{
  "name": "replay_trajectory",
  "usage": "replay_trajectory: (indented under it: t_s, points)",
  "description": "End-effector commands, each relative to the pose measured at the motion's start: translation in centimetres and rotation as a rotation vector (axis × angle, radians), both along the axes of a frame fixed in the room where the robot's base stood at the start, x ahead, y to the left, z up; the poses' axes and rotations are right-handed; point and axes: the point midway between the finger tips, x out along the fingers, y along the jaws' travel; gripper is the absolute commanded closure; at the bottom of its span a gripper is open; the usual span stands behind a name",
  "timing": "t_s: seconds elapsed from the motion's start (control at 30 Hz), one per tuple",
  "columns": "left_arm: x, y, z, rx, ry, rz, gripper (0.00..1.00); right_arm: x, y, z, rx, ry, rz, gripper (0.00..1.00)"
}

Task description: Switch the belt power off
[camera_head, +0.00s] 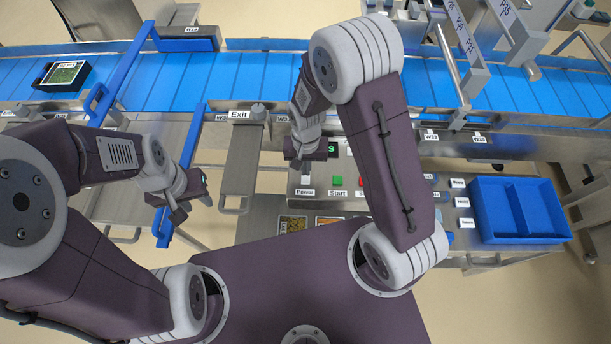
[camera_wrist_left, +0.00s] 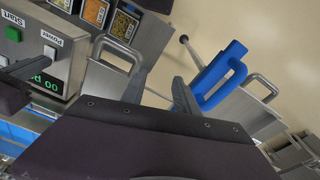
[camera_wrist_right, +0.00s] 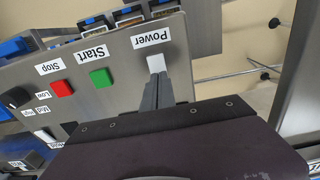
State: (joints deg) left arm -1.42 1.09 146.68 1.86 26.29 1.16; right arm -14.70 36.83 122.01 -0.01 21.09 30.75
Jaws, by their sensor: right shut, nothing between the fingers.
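The control panel (camera_head: 325,172) bears a white rocker switch (camera_wrist_right: 155,63) labelled Power, which also shows in the left wrist view (camera_wrist_left: 49,52). My right gripper (camera_wrist_right: 157,82) is shut and empty, with its fingertips at the lower edge of the switch in the right wrist view. I cannot tell whether they touch it. In the head view the right gripper (camera_head: 296,163) is just above the switch (camera_head: 306,180). My left gripper (camera_wrist_left: 158,88) is open and empty, off to the left of the panel in the head view (camera_head: 190,205).
A green Start button (camera_wrist_right: 101,78) and a red Stop button (camera_wrist_right: 62,88) sit beside the switch. A blue two-part bin (camera_head: 481,237) stands at the right. Blue bar handles (camera_head: 187,160) rise near the left arm. The blue belt (camera_head: 265,85) runs behind.

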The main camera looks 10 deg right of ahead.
Motion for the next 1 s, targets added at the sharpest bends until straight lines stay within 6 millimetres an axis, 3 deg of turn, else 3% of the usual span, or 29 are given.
replay_trajectory:
  t_s: [0.27, 1.0]
  points:
    - [0.0, 0.0, 0.3, 0.000, 0.000, 0.000, 0.64, -0.1, 0.0, 0.2, 0.000, 0.002, 0.000, 1.00]
    - [0.0, 0.0, 6.5, 0.000, 0.000, 0.000, 0.64, -0.1, 0.0, 7.0, 0.000, 0.002, 0.000, 1.00]
